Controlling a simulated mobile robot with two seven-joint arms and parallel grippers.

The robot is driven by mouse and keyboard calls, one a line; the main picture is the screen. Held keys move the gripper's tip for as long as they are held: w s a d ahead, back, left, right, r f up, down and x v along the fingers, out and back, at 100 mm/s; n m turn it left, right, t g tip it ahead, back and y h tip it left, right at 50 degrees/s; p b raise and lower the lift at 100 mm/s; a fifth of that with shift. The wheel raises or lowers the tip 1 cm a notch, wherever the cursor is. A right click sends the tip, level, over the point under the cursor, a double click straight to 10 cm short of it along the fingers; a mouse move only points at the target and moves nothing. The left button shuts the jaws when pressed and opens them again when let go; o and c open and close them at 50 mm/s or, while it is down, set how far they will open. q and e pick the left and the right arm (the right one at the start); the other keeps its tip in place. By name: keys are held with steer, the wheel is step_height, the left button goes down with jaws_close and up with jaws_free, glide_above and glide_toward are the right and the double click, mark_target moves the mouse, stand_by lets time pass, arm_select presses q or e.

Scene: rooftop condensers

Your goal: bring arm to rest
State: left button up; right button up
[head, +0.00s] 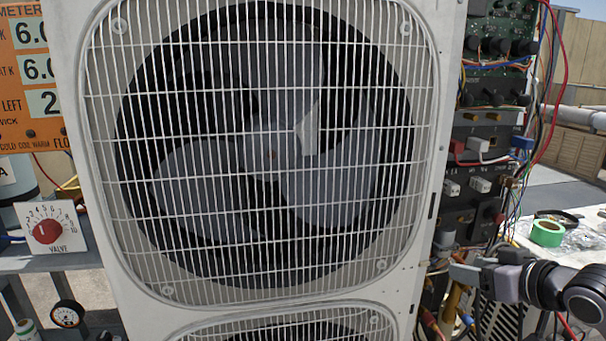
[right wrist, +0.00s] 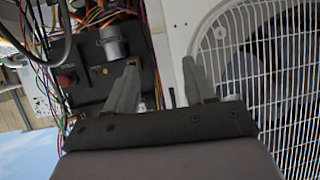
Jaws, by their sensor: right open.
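My right gripper (head: 468,267) reaches in from the right in the head view, beside the lower right edge of the white condenser unit (head: 433,200). In the right wrist view its two fingers (right wrist: 160,92) stand apart with nothing between them. They point toward the corner between the dark electrical panel (right wrist: 85,90) and the condenser's white casing (right wrist: 175,40). Whether the fingertips touch anything cannot be told. My left gripper is not in view.
Circuit boards (head: 497,45) and loose wires (head: 545,85) crowd the panel side. Green tape (head: 547,233) lies on a table at the right. A valve dial (head: 47,230) and an orange meter board (head: 30,75) stand at the left. The fan grille (head: 270,150) fills the middle.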

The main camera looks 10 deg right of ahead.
steer(key=s+a+f+p, duration=0.1)
steer(key=s+a+f, duration=0.15)
steer(key=f, duration=0.35)
steer(key=s+a+f+g+p, duration=0.1)
steer(key=s+a+f, duration=0.15)
steer(key=f, duration=0.35)
steer(key=s+a+f+p, duration=0.1)
steer(key=s+a+f, duration=0.15)
steer(key=f, duration=0.35)
steer(key=s+a+f, duration=0.4)
steer(key=s, duration=0.3)
steer(key=s+a+f+p, duration=0.1)
steer(key=s+a+f, duration=0.2)
steer(key=s, duration=0.4)
steer(key=shift+s+a+f+g+h, duration=0.3)
steer(key=shift+a+f+g, duration=0.1)
steer(key=shift+f, duration=0.2)
